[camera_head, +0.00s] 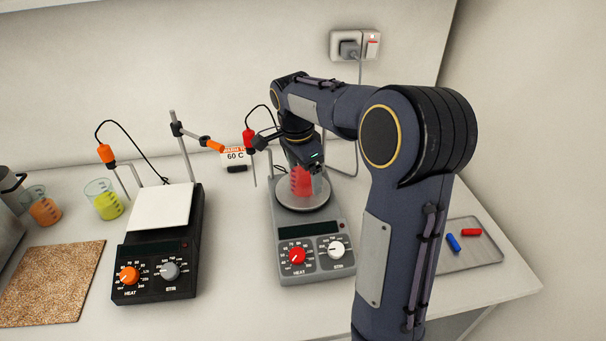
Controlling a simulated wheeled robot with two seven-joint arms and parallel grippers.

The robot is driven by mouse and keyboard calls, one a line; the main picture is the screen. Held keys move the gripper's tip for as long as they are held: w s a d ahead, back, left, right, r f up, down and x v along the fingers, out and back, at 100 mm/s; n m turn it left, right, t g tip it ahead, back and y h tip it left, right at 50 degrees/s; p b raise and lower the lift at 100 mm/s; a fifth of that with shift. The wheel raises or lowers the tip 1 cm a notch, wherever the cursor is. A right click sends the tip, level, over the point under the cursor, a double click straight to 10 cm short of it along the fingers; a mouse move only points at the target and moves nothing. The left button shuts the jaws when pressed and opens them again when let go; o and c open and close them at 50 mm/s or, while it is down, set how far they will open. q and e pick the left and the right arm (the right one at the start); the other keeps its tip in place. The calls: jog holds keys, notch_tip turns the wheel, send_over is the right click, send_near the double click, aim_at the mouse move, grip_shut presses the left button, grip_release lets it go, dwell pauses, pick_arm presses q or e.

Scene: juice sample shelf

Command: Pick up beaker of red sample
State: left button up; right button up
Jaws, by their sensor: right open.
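The beaker of red sample (301,183) stands on the round plate of the grey hotplate stirrer (318,233). My right gripper (302,164) comes down from above at the beaker's upper part and hides much of its rim. The jaws are open; the view is too small to tell whether a finger touches the glass. My left gripper is not in view.
A red probe (249,140) on a stand is just left of the beaker. A black hotplate (157,267), an orange beaker (45,210), a yellow-green beaker (107,205) and a cork mat (48,284) are at left. A tray (475,254) with stir bars is at right.

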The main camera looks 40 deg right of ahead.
jog(key=c, duration=1.2)
jog(key=shift+r, duration=0.15)
